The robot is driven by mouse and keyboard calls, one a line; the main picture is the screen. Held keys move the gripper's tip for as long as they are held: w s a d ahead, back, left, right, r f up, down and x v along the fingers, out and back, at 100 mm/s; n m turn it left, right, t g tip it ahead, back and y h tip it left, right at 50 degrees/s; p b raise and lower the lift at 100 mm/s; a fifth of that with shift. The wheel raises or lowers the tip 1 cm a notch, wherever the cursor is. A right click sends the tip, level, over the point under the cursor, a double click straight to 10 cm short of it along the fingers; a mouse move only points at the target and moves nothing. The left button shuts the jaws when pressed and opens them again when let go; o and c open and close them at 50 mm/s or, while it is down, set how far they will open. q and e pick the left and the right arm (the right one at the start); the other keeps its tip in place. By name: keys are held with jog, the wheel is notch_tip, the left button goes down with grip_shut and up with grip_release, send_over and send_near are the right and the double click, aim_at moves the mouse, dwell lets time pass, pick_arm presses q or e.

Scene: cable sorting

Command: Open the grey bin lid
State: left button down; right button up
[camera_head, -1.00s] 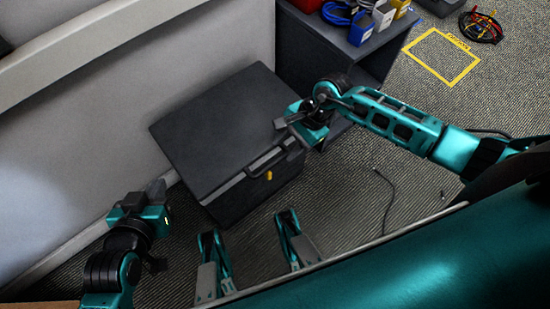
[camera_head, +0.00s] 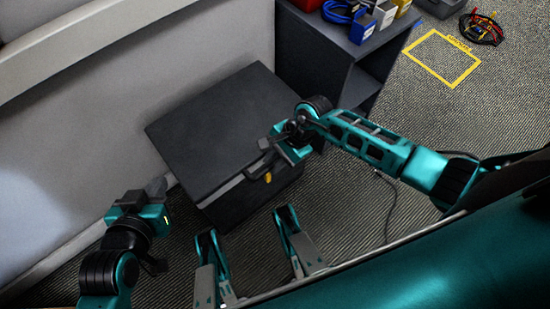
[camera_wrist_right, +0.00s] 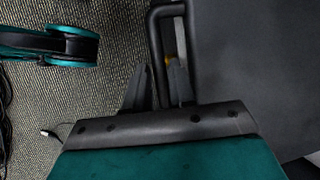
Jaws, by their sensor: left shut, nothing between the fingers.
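The dark grey bin (camera_head: 215,125) stands on the carpet against the wall, its flat lid down. A bar handle (camera_head: 230,187) runs along its front edge, with a yellow piece (camera_head: 268,177) below it. My right gripper (camera_head: 268,143) is at the handle's right part and hides some of it. In the right wrist view, the two fingers of my right gripper (camera_wrist_right: 158,70) are apart, with the handle bar (camera_wrist_right: 156,45) between them; contact is unclear. My left gripper (camera_head: 158,188) is shut and empty, left of the bin and apart from it.
A dark shelf unit (camera_head: 325,50) with blue cable and small bins on top stands behind the bin at right. A yellow floor rectangle (camera_head: 440,78) and coloured cables (camera_head: 482,28) lie farther right. A thin dark cable (camera_head: 392,205) lies on the carpet.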

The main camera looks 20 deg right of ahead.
grip_shut()
jog(key=shift+r, duration=0.1)
dwell(0.3)
